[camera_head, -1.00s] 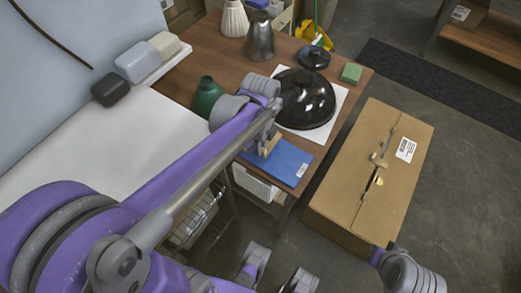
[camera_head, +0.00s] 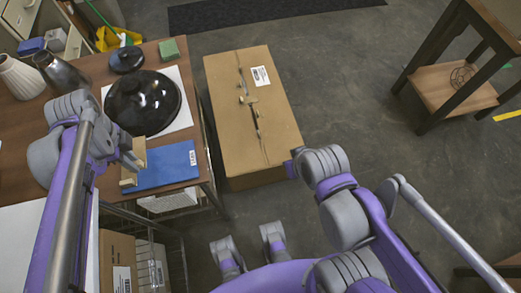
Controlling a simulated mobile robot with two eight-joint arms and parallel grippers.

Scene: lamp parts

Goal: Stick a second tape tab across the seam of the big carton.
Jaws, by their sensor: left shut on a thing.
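The big carton (camera_head: 275,130) stands on the floor right of the table, its top seam running lengthwise. A small tan tab (camera_head: 248,100) lies across the seam near the middle, and a narrow dark gap shows along the seam on both sides of it. My left gripper (camera_head: 133,166) is over the table's front part, by the left end of the blue flat pad (camera_head: 165,166). It is shut on a small tan piece that looks like a tape tab; the wrist partly hides the grip.
A black glossy dome (camera_head: 143,102) on a white sheet, a dark lid (camera_head: 127,60) and a green block (camera_head: 169,50) stand on the wooden table (camera_head: 100,68). A shelf table (camera_head: 455,85) stands at right. Floor between it and the carton is clear.

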